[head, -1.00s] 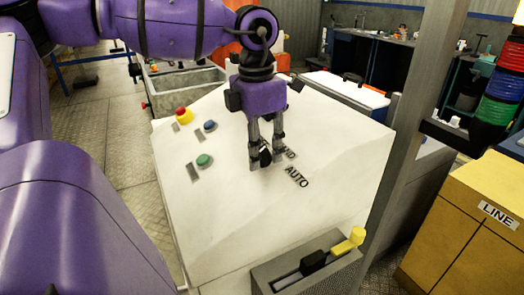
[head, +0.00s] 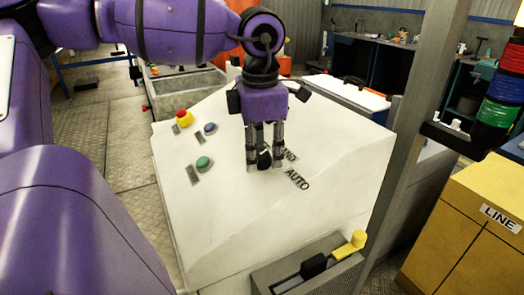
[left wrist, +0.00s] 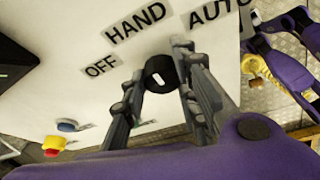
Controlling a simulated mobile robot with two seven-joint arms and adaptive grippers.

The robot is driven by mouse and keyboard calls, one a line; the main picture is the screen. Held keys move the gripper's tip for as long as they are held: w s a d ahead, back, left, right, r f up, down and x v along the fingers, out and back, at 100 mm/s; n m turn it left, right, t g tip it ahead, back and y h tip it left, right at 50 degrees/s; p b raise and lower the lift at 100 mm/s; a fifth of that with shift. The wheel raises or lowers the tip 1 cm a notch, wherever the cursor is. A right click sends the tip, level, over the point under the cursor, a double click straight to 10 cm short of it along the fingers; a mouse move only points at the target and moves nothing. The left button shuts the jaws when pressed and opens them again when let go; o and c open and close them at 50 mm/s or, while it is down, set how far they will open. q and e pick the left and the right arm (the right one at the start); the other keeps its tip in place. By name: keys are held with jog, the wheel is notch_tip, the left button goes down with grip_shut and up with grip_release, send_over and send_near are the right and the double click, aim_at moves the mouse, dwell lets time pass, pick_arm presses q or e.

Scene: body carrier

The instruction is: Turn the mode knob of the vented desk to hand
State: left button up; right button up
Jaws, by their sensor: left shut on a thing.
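The vented desk (head: 330,185) has a pale sloping top. Its black mode knob (left wrist: 160,74) with a small white mark sits between the two fingers of my left gripper (head: 264,160), which is shut on it. The knob also shows at the fingertips in the head view (head: 264,158). In the left wrist view, the labels OFF (left wrist: 101,66), HAND (left wrist: 136,24) and AUTO (left wrist: 218,10) fan around the knob. I cannot tell for certain which label the knob points at. In the head view, the gripper partly covers HAND and hides OFF.
Red (head: 184,117), blue (head: 210,127) and green (head: 203,163) buttons sit left of the gripper. A grey box with a black slider (head: 313,266) and a yellow lever (head: 350,244) stands at the desk's front edge. A grey post (head: 412,130) rises at right.

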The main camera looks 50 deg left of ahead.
aim_at(260, 156)
pick_arm(q)
jog(key=o, duration=0.9)
jog(key=shift+w+a+r, duration=0.2)
jog(key=shift+a+r, duration=0.05)
jog(key=shift+a, duration=0.05)
jog(key=shift+o, duration=0.3)
jog(key=shift+f, duration=0.1)
jog(key=shift+d+f, duration=0.1)
notch_tip(260, 156, up, 12)
jog(key=s, duration=0.1)
jog(key=shift+d, duration=0.4)
jog(key=shift+s, duration=0.1)
